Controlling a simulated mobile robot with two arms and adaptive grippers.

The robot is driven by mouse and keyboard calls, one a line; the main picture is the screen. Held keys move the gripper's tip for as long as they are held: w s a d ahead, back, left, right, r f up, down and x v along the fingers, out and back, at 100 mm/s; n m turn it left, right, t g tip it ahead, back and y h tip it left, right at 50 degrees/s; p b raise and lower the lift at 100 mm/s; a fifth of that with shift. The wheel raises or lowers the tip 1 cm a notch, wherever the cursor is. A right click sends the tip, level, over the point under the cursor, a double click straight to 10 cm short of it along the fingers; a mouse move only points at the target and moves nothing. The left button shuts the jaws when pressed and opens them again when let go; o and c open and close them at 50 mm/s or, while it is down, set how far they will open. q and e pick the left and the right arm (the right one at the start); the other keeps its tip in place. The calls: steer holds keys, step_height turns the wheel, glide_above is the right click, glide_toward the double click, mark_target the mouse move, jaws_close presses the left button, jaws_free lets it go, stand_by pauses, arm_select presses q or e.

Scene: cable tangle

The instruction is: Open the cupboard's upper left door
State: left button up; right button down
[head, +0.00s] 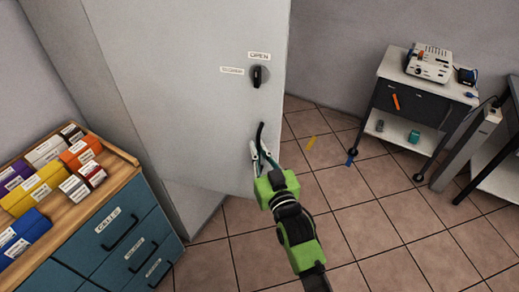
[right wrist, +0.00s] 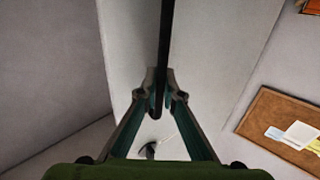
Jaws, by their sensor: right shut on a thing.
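The tall grey cupboard door (head: 190,100) fills the upper left of the head view. It carries a dark turn knob (head: 258,77) below an "OPEN" label (head: 259,56); the knob's lever stands upright. A second small label beside it is too blurred to read. Below the knob is a dark bar handle (head: 261,136). My right gripper (head: 263,159) is shut on the lower part of this handle. In the right wrist view the handle (right wrist: 165,45) runs down between the fingers (right wrist: 159,105). I cannot tell how far the door stands open. My left gripper is out of view.
A blue drawer unit (head: 118,238) with several small boxes on its wooden top stands close at left. A grey cart (head: 395,66) with a device stands at the back right. Tiled floor (head: 345,225) is largely clear between. A cork board (right wrist: 262,122) hangs at right.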

steer(key=shift+r, duration=0.1)
steer(key=c, duration=2.2)
jaws_free()
steer(key=v, duration=1.2)
